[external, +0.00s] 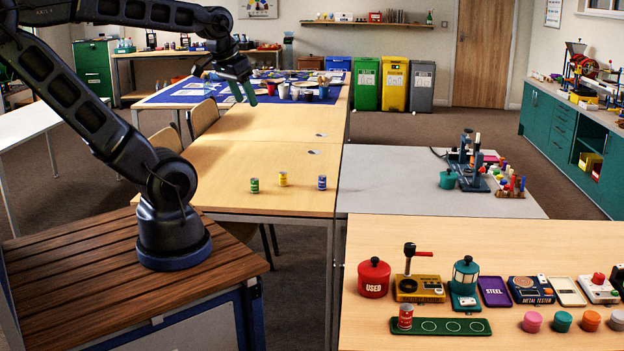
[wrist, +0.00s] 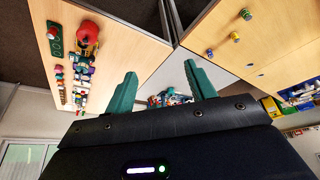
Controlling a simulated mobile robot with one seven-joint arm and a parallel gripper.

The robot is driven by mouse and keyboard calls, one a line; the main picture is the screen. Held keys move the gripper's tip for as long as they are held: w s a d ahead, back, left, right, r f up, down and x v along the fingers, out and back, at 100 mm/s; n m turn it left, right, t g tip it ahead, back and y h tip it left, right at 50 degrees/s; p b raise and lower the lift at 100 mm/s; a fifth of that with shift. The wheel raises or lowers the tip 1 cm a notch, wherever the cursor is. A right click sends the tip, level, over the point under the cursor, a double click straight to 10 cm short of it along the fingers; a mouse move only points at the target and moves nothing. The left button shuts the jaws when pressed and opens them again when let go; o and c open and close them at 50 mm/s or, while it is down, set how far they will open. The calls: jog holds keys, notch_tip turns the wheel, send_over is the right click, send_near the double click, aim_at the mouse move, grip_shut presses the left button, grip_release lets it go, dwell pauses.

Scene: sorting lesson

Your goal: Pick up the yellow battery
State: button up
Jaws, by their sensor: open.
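The yellow battery (external: 283,179) stands upright on the wooden table, between a green battery (external: 254,185) on its left and a blue battery (external: 322,182) on its right. In the wrist view the yellow battery (wrist: 235,37) is small, beyond the fingers, in the middle of the row of three. My gripper (external: 244,93) is raised above the tables, well apart from the batteries. Its two green fingers are spread with nothing between them, as the wrist view of my gripper (wrist: 158,88) also shows.
A red battery (external: 405,316) stands on the green tray (external: 465,328) on the front table, beside a red "USED" pot (external: 374,277) and several devices. A grey table (external: 400,190) adjoins on the right with a teal press (external: 466,165). The wood around the three batteries is clear.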

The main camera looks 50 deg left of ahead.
jog(key=w+a+m+g, duration=0.1)
jog(key=w+a+m, duration=0.15)
jog(key=w, duration=0.55)
jog(key=w+a+m, duration=0.1)
jog(key=w+a, duration=0.3)
jog(key=w, duration=0.4)
jog(key=m+g, duration=0.4)
jog(key=m, duration=0.6)
send_over(283, 178)
jog(key=w, duration=0.1)
jog(key=f, duration=3.4)
jog(key=shift+a+f, duration=0.35)
jog(key=shift+a, duration=0.05)
jog(key=shift+a+f, duration=0.2)
jog(key=shift+f, duration=5.55)
jog(key=c, duration=1.1)
